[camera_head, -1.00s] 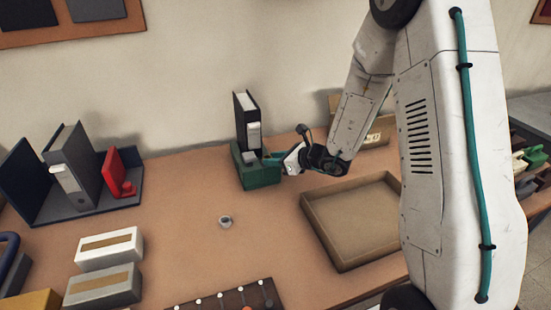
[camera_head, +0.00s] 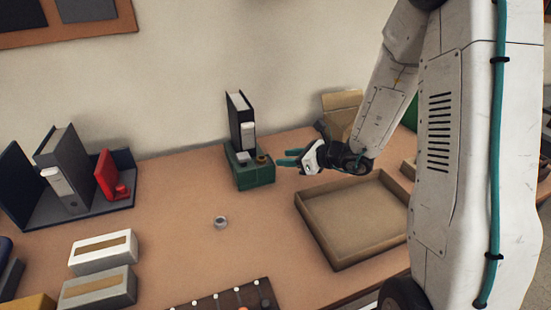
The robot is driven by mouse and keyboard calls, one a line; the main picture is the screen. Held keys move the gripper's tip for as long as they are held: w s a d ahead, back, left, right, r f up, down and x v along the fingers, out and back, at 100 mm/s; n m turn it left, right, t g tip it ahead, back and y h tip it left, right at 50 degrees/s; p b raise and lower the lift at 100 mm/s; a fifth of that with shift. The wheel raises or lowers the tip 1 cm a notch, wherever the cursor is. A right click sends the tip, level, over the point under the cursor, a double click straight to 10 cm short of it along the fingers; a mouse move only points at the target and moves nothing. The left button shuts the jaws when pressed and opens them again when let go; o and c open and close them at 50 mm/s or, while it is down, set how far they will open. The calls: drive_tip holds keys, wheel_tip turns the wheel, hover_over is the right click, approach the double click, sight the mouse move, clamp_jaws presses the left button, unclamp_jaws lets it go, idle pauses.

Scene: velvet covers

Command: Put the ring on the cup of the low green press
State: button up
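The low green press (camera_head: 255,177) stands on the table near the wall, with a black upright part behind it. On its top are a pale block (camera_head: 242,158) and a small brownish round piece (camera_head: 262,159), which looks like the cup; I cannot tell whether a ring sits on it. A small grey ring-like piece (camera_head: 220,222) with a dark centre lies on the table in front of the press. My gripper (camera_head: 280,158), with teal fingers, is just right of the press at about the height of its top. The fingers are apart and nothing shows between them.
A shallow brown tray (camera_head: 322,252) lies right of the press, below my arm. Two pale boxes (camera_head: 103,252) are at the front left. A dark stand with a red piece (camera_head: 108,175) is at the left. A strip with white knobs (camera_head: 216,303) lies at the front edge.

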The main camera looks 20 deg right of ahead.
drive_tip(key=s+a+r+n+g+y, duration=0.1)
drive_tip(key=s+a+r+n+g, duration=0.4)
drive_tip(key=s+n, duration=0.35)
drive_tip(key=s+a+r+n+g, duration=0.3)
drive_tip(key=s+a+r+n, duration=0.1)
drive_tip(key=s+r+n, duration=0.4)
drive_tip(key=s+d+r+n+h, duration=0.1)
drive_tip(key=s+d+n+h, duration=0.1)
drive_tip(key=s+n+h, duration=0.1)
drive_tip(key=s+d+r+n+h, duration=0.1)
drive_tip(key=s+d+n+h, duration=0.2)
drive_tip(key=s, duration=0.5)
drive_tip(key=s+d+r+n+g+h, duration=0.1)
drive_tip(key=s+d+r+n+h, duration=0.1)
drive_tip(key=s+n, duration=0.3)
drive_tip(key=shift+s+d+n+h, duration=0.15)
drive_tip(key=shift+d+n+h, duration=0.3)
drive_tip(key=shift+h, duration=0.35)
